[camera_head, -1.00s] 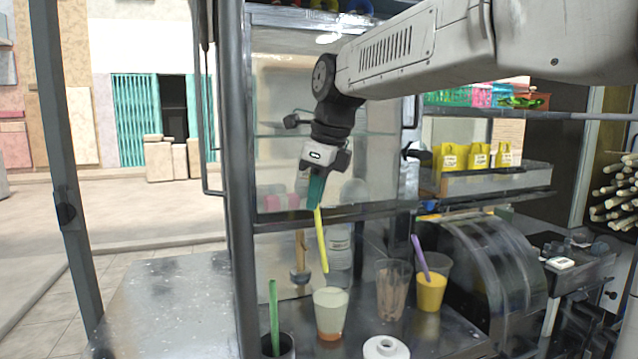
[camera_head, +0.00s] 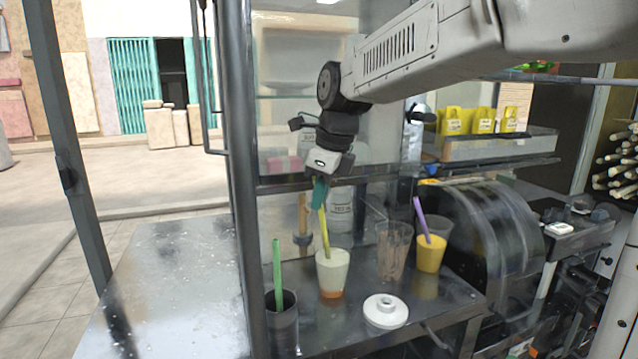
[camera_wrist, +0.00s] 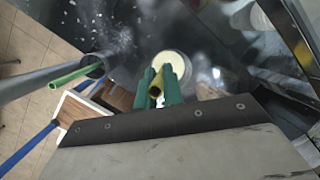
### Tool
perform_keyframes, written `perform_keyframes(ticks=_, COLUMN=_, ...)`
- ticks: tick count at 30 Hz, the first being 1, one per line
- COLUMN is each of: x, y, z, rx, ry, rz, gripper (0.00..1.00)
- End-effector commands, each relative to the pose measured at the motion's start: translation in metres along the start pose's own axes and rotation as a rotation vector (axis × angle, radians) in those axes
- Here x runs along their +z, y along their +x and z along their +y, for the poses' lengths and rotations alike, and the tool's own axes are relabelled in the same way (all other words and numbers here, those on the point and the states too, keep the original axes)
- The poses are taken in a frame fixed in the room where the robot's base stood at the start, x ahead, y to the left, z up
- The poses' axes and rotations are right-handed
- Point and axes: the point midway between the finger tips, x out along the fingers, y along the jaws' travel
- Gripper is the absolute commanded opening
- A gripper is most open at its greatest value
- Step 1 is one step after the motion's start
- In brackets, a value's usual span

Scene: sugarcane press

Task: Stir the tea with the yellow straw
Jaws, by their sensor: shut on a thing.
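My gripper (camera_head: 319,190) is shut on the yellow straw (camera_head: 325,232) and holds it almost upright by its upper end. The straw's lower end reaches into the mouth of the tea cup (camera_head: 332,270), a clear cup with a pale layer over an orange bottom. In the wrist view, the green fingertips (camera_wrist: 158,88) close around the straw (camera_wrist: 155,90), with the round pale cup top (camera_wrist: 169,65) just beyond it. How deep the straw goes into the tea cannot be told.
A dark cup (camera_head: 283,322) with a green straw (camera_head: 277,270) stands left of the tea cup. To the right are a clear cup with brown contents (camera_head: 391,255), a yellow drink (camera_head: 431,256) with a purple straw, and a white lid-like disc (camera_head: 386,311). A dark post (camera_head: 240,150) rises at left.

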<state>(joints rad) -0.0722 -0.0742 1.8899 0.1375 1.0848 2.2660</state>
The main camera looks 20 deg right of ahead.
Motion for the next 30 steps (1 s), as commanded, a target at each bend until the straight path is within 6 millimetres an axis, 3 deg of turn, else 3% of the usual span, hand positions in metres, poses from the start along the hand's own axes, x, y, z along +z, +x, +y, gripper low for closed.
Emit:
perform_keyframes(ticks=18, x=-0.018, y=0.045, z=0.0, rx=0.001, ry=0.0, rz=0.001, gripper=0.0)
perform_keyframes(ticks=30, x=-0.022, y=0.056, z=0.0, rx=0.0, ry=-0.001, rz=0.001, gripper=0.0)
